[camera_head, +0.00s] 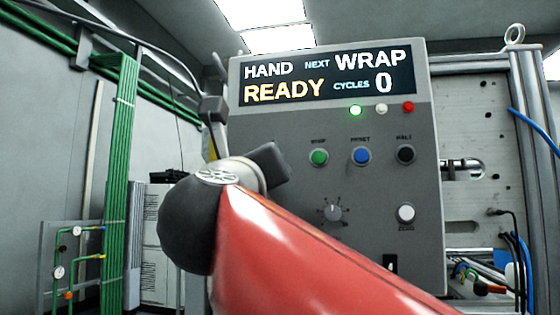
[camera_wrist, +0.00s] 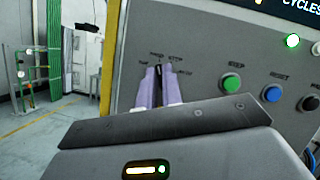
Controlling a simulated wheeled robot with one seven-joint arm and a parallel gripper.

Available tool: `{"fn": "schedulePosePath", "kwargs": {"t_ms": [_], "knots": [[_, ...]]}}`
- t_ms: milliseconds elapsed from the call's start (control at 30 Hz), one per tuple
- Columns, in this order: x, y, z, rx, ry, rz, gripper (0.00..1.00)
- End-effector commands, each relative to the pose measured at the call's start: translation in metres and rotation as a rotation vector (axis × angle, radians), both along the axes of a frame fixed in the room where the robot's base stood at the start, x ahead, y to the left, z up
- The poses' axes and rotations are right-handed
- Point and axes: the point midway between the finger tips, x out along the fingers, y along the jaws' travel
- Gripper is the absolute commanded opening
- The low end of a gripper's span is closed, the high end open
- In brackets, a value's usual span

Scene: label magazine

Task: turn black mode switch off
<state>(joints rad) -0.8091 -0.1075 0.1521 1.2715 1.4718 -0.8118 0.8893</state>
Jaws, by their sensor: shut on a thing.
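The black mode switch (camera_wrist: 159,71) is a small dark knob on the grey panel in the wrist view, with tiny labels fanned around it that are too small to read surely. My gripper (camera_wrist: 158,82) has its two pale purple fingers at the switch, one on each side, shut on it. The switch's exact pointing is mostly hidden between the fingers. In the head view my wrist and gripper body cover the left of the panel, and the switch is hidden there. The display (camera_head: 325,76) reads HAND, NEXT WRAP, READY, CYCLES 0.
The panel also carries a lit green lamp (camera_head: 355,111), a green button (camera_head: 319,157), a blue button (camera_head: 361,156), a black button (camera_head: 405,154), a grey dial (camera_head: 332,212) and a white button (camera_head: 405,213). Green pipes (camera_head: 118,170) stand at left, apart from the panel.

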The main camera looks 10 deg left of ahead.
Motion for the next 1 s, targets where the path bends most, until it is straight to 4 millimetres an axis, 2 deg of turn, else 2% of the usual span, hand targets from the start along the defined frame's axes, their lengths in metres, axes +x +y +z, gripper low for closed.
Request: {"fn": "schedulePosePath", "kwargs": {"t_ms": [600, 1000], "knots": [[-0.0009, -0.0011, 0.0025, -0.545, 0.041, 0.003, 0.0], [-0.0004, -0.001, 0.0024, -0.735, 0.055, 0.002, 0.0]]}}
